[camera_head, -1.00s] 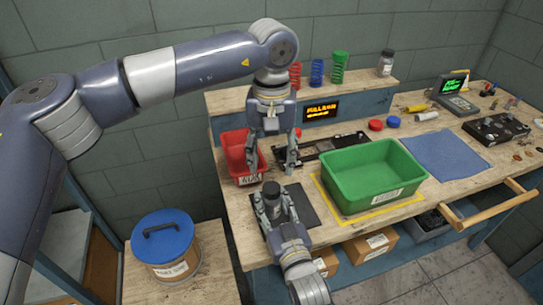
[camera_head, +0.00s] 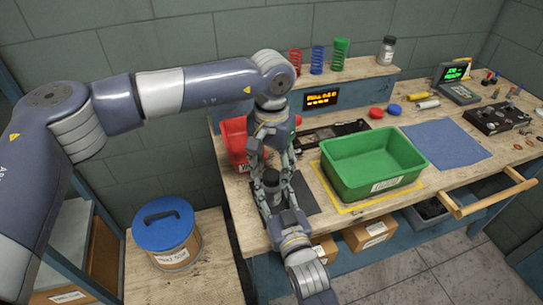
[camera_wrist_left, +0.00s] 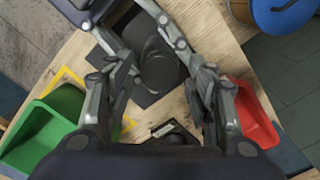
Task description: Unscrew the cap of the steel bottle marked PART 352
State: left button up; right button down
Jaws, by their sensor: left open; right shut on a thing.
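A small steel bottle with a dark cap (camera_head: 271,178) stands upright over the dark mat at the bench's front left edge. My right gripper (camera_head: 271,192) reaches in from the front and is shut on the bottle's body. My left gripper (camera_head: 271,165) points down from above, open, its fingers on either side of the cap area. In the left wrist view the round dark cap (camera_wrist_left: 158,72) lies between the spread fingers of my left gripper (camera_wrist_left: 158,92); contact cannot be told. The bottle's marking is not readable.
A green bin (camera_head: 372,165) stands right of the bottle inside a yellow outline. A red bin (camera_head: 233,140) is close behind on the left, partly hidden by my left arm. A blue cloth (camera_head: 445,142) lies further right. A blue-lidded drum (camera_head: 165,228) stands at lower left.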

pick_arm(q)
jog(key=shift+f, duration=0.35)
